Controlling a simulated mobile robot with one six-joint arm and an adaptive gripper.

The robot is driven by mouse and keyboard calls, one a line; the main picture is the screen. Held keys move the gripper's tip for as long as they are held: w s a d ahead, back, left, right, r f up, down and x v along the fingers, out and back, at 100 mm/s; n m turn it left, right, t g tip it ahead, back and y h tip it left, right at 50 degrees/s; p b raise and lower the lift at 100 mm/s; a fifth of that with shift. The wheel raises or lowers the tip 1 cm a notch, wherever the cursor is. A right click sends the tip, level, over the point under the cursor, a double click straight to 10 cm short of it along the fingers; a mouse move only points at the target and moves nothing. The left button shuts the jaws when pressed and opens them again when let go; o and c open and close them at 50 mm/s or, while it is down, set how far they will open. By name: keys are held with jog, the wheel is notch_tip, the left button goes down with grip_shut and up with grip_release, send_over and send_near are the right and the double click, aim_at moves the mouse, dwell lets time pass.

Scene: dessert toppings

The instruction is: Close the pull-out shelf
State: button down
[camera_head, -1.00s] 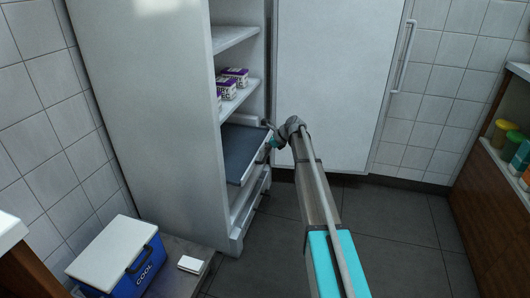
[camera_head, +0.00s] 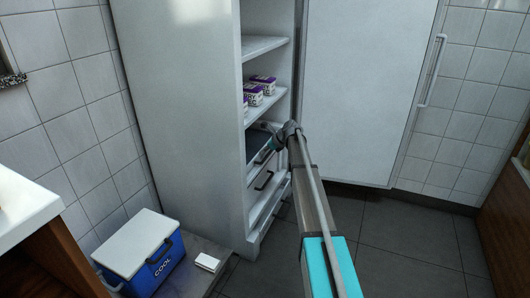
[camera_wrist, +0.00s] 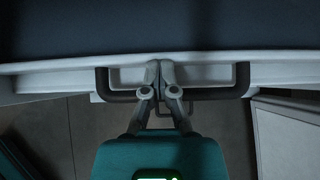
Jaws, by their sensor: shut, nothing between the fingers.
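The pull-out shelf (camera_head: 259,146) is a dark grey panel with a white front edge, inside the open white fridge (camera_head: 190,110). In the head view it sits mostly within the fridge, and my arm hides part of it. In the wrist view its white front (camera_wrist: 60,66) runs across the picture, with a dark bar handle (camera_wrist: 115,96) below the edge. My gripper (camera_wrist: 160,66) is shut and empty, its fingertips at the shelf's front between the two ends of the handle. In the head view my gripper (camera_head: 268,150) is at the shelf's front edge.
The fridge door (camera_head: 365,90) stands wide open on the right. Purple and white cartons (camera_head: 262,84) stand on a shelf above. A lower drawer has a dark handle (camera_head: 264,180). A blue cooler (camera_head: 150,258) and a small white box (camera_head: 207,262) are at lower left.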

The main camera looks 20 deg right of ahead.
jog(key=shift+w+a, duration=0.1)
jog(key=shift+w, duration=0.15)
jog(key=shift+s+d, duration=0.4)
jog(key=shift+d, duration=0.05)
jog(key=shift+s+d, duration=1.15)
jog(key=p+v, duration=0.7)
jog(key=v, duration=0.3)
